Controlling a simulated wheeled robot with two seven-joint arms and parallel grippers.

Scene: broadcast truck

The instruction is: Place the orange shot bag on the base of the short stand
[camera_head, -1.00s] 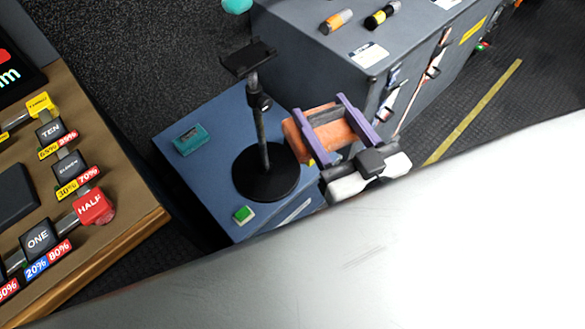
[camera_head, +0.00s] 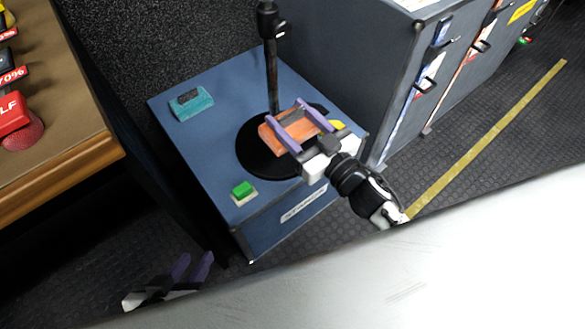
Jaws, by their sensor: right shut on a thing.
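The orange shot bag (camera_head: 285,134) is between the purple fingers of my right gripper (camera_head: 297,125), which is shut on it. The bag appears over the right part of the round black base (camera_head: 252,150) of the short stand; I cannot tell whether it touches the base. The stand's dark pole (camera_head: 271,75) rises just behind and left of the bag, and its top is out of view. My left gripper (camera_head: 193,270) is low at the left, empty, its purple fingers apart, away from the stand.
The stand is on a blue box (camera_head: 210,140). A teal shot bag (camera_head: 191,103) lies at its back left and a green button block (camera_head: 243,191) at its front. A yellow item (camera_head: 337,125) shows beside the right gripper. A grey cabinet (camera_head: 370,60) stands right; a wooden console (camera_head: 75,170) is left.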

